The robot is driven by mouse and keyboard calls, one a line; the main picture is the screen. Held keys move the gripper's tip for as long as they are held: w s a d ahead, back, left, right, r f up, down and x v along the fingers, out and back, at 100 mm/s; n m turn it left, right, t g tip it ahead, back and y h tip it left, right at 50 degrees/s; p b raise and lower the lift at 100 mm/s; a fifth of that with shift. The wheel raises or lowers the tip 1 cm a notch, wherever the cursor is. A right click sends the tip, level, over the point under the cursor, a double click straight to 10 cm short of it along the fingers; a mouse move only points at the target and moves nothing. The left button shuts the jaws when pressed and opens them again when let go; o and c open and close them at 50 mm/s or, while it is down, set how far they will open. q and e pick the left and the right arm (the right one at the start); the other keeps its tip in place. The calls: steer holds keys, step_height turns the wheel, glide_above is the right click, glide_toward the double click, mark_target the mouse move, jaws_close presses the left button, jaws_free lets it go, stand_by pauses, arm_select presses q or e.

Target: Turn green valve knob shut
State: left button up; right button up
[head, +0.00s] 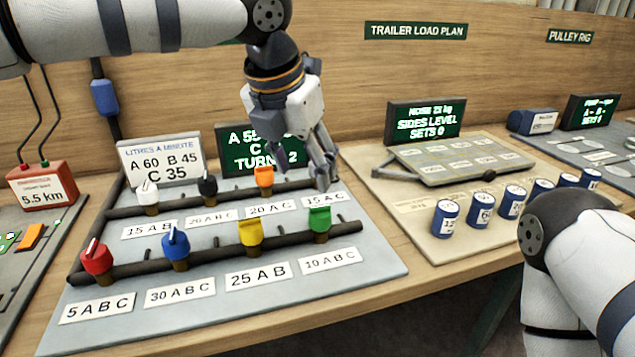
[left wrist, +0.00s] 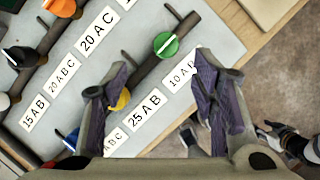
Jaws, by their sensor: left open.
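The green valve knob (head: 320,219) sits at the right end of the front pipe, above the label 10 A B C. In the left wrist view the left gripper's fingers (left wrist: 162,78) spread either side of the pipe. My right arm is at the lower right; parts probably of my right gripper show at the left wrist view's lower right.
The yellow knob (head: 250,237) is left of the green one on the same pipe, with blue (head: 175,243) and red (head: 96,257) further left. An orange knob (head: 264,177) is on the rear pipe. Several blue cans stand to the right, by a tan board (head: 400,205).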

mark_target(318, 209)
arm_select(q)
steer(key=x, duration=1)
steer(key=shift+s+d+f, duration=0.3)
steer(key=shift+d+f, duration=0.05)
steer(key=shift+f, duration=0.1)
steer(key=c, duration=1.1)
